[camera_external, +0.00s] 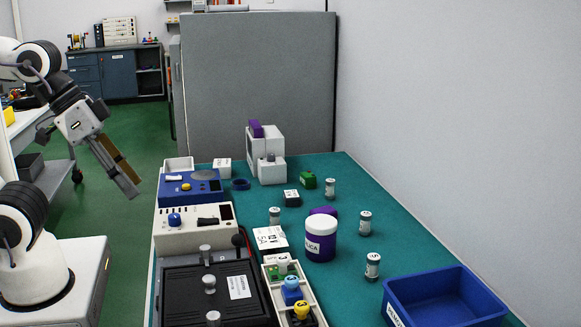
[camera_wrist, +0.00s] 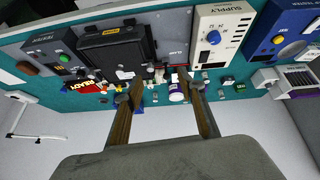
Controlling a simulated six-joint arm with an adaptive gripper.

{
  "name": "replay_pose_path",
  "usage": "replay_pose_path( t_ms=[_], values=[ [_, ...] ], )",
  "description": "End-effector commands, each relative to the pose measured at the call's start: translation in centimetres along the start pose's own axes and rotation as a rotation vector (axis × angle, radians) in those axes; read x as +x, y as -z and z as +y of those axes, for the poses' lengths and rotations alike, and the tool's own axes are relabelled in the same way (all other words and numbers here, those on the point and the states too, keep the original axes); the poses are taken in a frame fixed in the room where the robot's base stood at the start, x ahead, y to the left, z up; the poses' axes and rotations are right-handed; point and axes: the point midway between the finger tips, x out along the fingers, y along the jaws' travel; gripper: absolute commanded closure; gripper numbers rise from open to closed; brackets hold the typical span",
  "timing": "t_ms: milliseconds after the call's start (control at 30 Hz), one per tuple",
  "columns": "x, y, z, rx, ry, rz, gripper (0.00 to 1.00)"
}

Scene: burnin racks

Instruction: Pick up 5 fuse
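Several small cylinders with grey ends and pale labels, likely the fuses, stand on the green table in the external view: one at the back (camera_external: 330,188), one near the middle (camera_external: 275,215), one at right (camera_external: 365,223) and one nearer the front (camera_external: 372,266). Their labels are too small to read. My gripper (camera_external: 131,188) hangs in the air left of the table, away from all of them. In the wrist view my gripper (camera_wrist: 160,82) has its two fingers spread apart, with nothing held between them. The fuses are too small to identify surely there.
A purple jar with white lid (camera_external: 321,238) stands among the cylinders. A blue bin (camera_external: 440,297) is at front right. Instruments (camera_external: 195,228), a black case (camera_external: 215,290) and a tray of coloured parts (camera_external: 312,296) line the left side. A grey partition (camera_external: 260,90) rises behind.

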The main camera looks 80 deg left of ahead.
Motion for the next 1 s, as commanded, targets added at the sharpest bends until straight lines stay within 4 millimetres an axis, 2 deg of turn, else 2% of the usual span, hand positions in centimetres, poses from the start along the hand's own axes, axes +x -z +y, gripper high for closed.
replay_pose_path(
  t_ms=[167,567,1000],
  values=[
    [1.0,3.4,2.0,-0.155,-0.060,0.037,0.61],
    [4.1,13.0,7.1,-0.649,-0.231,0.115,0.61],
    [8.8,22.4,11.2,-1.226,-0.405,0.153,0.61]
  ],
)
